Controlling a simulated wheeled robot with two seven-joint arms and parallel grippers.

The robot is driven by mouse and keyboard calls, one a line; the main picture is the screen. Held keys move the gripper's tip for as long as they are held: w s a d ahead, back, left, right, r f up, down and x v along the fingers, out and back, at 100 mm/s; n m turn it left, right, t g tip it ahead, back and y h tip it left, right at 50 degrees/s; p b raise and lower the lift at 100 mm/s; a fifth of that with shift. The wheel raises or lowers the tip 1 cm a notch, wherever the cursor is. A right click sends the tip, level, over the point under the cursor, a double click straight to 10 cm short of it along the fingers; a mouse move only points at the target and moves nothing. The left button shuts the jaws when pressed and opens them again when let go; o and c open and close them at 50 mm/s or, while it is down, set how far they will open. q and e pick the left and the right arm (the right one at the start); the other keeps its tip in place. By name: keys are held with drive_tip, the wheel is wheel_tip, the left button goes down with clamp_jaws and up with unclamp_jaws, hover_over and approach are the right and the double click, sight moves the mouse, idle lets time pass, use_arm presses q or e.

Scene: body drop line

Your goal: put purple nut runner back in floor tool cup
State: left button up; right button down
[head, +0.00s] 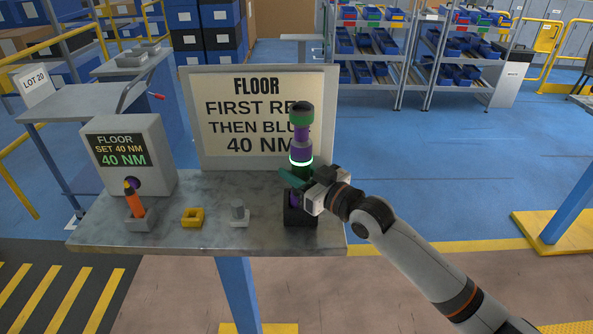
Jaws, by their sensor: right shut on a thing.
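The purple nut runner (302,144) stands upright at the right end of the bench, with a dark green and black top and a glowing ring around its lower body. My right gripper (297,180) is shut on its lower part, coming in from the right. The dark tool cup (301,214) is directly beneath the gripper on the bench. The gripper hides where the tool meets the cup, so I cannot tell how far the tool is inside it. My left gripper is not in view.
The metal bench (205,226) also holds a grey controller box (155,135), an orange-handled tool in a grey holder (141,219), a yellow square holder (192,217) and a small grey fitting (239,214). A large sign (220,145) stands directly behind.

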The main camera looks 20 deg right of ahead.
drive_tip(key=shift+f+b, duration=0.5)
drive_tip(key=shift+f, duration=0.35)
drive_tip(key=c, duration=0.9)
unclamp_jaws()
drive_tip(key=shift+f, duration=0.2)
drive_tip(key=shift+p+v, duration=0.55)
drive_tip(key=shift+v, duration=0.8)
drive_tip(key=shift+p+v, duration=0.65)
drive_tip(key=shift+v, duration=1.6)
drive_tip(key=shift+r, duration=0.15)
